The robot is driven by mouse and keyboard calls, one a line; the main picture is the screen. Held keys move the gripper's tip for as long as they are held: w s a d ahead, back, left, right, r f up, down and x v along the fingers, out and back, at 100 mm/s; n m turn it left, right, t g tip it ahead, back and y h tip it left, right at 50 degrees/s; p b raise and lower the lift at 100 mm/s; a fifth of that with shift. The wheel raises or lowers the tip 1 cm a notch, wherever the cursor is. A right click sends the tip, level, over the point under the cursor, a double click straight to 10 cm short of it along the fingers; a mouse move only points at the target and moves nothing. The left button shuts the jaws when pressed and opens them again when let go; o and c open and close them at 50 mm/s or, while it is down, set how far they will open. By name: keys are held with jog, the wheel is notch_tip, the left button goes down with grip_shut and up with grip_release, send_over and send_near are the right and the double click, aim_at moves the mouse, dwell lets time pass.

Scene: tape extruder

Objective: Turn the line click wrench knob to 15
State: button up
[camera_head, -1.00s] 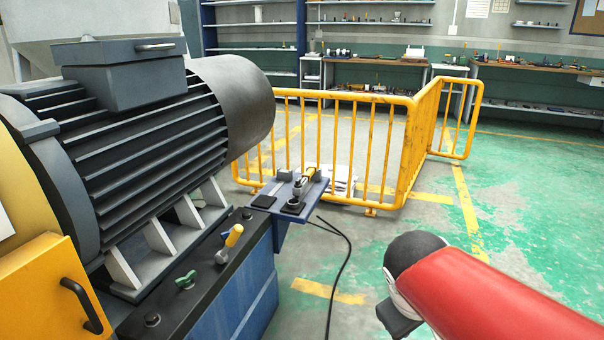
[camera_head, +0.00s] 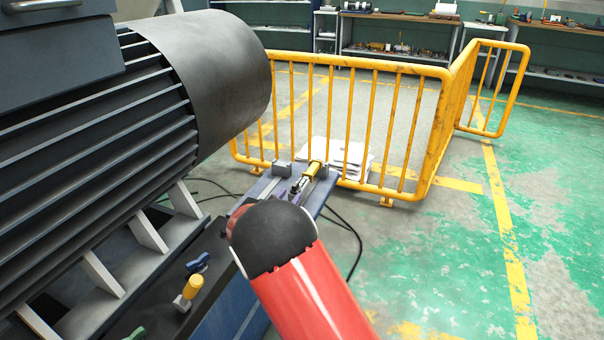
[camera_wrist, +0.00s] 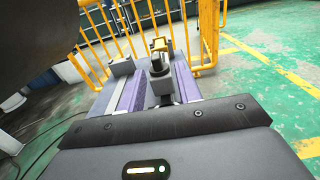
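The wrench (camera_head: 308,175) lies on the blue plate (camera_head: 325,193) at the end of the machine, with a yellow section at its far end. In the wrist view it shows ahead, with a yellow part (camera_wrist: 159,45) and a dark round part (camera_wrist: 160,64) between two purple strips. I cannot read any number or setting on it. The near part of the plate is hidden behind my wrist in the head view. My gripper (camera_wrist: 170,125) fills the bottom of the wrist view, on the near side of the wrench; its fingertips cannot be made out.
A large ribbed grey motor (camera_head: 90,150) stands on the left. A yellow-handled lever (camera_head: 189,291) and a blue knob (camera_head: 198,262) are on the panel below it. A yellow railing (camera_head: 400,75) stands behind the plate. Black cables (camera_head: 352,235) hang beside it. The floor at right is clear.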

aim_at(298, 184)
jog(key=shift+w+a+f, duration=0.1)
jog(key=shift+w+a, duration=0.1)
jog(key=shift+w, duration=0.2)
jog(key=x, duration=0.7)
jog(key=shift+p, duration=0.4)
jog(key=c, duration=0.6)
